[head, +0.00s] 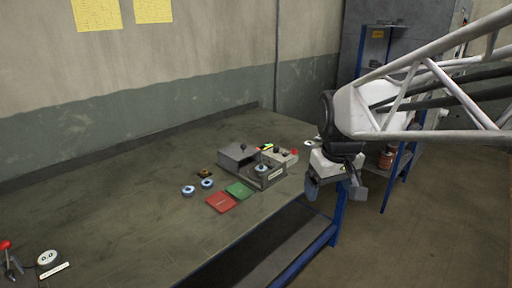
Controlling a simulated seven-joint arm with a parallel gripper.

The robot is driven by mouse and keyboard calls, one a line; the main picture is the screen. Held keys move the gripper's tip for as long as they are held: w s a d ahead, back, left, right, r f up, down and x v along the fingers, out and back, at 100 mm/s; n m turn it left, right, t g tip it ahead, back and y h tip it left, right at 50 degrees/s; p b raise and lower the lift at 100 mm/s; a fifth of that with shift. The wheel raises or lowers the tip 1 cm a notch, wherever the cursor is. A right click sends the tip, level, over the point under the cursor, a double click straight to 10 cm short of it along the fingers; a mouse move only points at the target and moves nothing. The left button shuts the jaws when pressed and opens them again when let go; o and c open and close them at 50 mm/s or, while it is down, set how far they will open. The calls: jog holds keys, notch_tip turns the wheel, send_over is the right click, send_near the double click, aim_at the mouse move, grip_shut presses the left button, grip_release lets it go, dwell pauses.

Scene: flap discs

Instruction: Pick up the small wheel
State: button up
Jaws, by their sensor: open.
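Two small round blue discs with pale centres lie on the table, one (188,190) left of the other (207,183). A smaller dark disc with an orange-brown tone (205,174) lies just behind them. A further pale disc (263,169) sits on the grey box-like fixture. I cannot tell for certain which one is the small wheel. My gripper (336,190) is open and empty, with its fingers pointing down. It hangs beyond the table's right edge, to the right of the discs and fixture and apart from them.
A grey fixture (239,155) with a black knob stands right of the discs. A red pad (220,202) and a green pad (239,190) lie in front. A control box with a red button (293,152) is near the right edge. The table's (120,190) left middle is clear.

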jog(key=w+a+n, duration=0.2)
jog(key=w+n, duration=0.1)
jog(key=w, duration=1.2)
jog(key=n+g, duration=0.2)
jog(key=n, duration=0.6)
send_over(261, 164)
notch_tip(261, 164, down, 19)
jog(key=shift+f, duration=0.15)
jog(key=shift+f, duration=1.3)
jog(key=shift+w+d+f, duration=0.1)
jog(key=shift+w+f, duration=0.05)
jog(key=shift+f, duration=2.45)
